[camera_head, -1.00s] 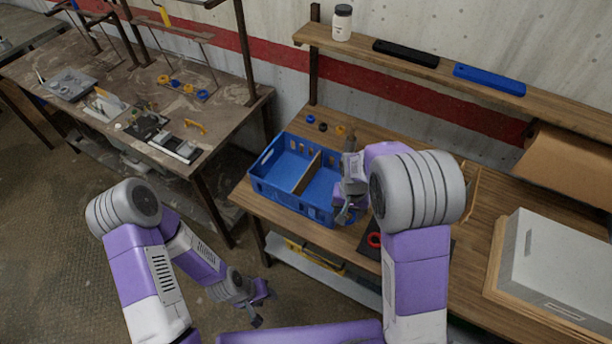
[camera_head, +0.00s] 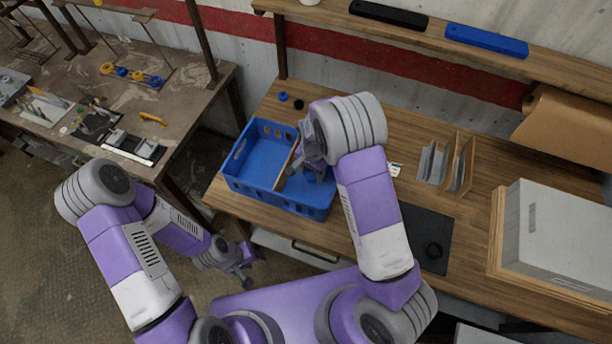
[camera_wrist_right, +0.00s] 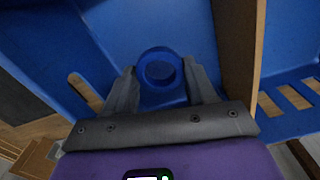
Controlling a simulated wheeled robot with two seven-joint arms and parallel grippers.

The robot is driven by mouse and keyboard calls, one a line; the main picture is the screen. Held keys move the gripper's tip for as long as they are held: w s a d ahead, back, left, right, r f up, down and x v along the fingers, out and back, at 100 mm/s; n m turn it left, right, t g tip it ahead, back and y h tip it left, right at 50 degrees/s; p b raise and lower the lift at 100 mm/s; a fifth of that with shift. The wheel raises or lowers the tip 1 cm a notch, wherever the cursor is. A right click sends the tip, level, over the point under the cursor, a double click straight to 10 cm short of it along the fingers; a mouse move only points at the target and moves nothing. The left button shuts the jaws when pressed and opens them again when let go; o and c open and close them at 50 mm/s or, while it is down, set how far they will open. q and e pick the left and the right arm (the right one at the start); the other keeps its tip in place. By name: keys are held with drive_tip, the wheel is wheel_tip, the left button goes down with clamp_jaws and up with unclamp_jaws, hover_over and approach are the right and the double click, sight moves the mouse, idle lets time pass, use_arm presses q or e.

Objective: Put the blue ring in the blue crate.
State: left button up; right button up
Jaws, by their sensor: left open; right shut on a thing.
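The blue crate (camera_head: 258,195) stands on the wooden table, split in two by a wooden divider (camera_head: 287,170). My right gripper (camera_wrist_right: 163,78) is shut on the blue ring (camera_wrist_right: 160,68), which sits between its fingertips. In the head view this gripper (camera_head: 303,168) points down over the crate's right compartment, right of the divider. Blue crate walls and floor surround the ring in the wrist view. I cannot tell whether the ring touches the floor. My left gripper (camera_head: 246,272) is open and empty, low in front of the table, away from the crate.
A small blue piece (camera_head: 283,96) and a black piece (camera_head: 299,104) lie behind the crate. A file holder (camera_head: 440,163) and a grey box (camera_head: 560,235) stand further right. A shelf (camera_head: 330,12) runs above.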

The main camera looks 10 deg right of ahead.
sight(312, 175)
drive_tip(key=shift+w+f, duration=0.1)
drive_tip(key=shift+f, duration=0.45)
drive_tip(key=shift+s+f, duration=0.25)
drive_tip(key=shift+f, duration=0.25)
wheel_tip(312, 175, down, 2)
drive_tip(key=shift+f, duration=0.2)
drive_tip(key=shift+w+f, duration=0.2)
drive_tip(key=shift+f, duration=0.05)
drive_tip(key=shift+s, duration=0.1)
drive_tip(key=shift+f, duration=0.15)
drive_tip(key=o, duration=1)
drive_tip(key=shift+o, duration=0.2)
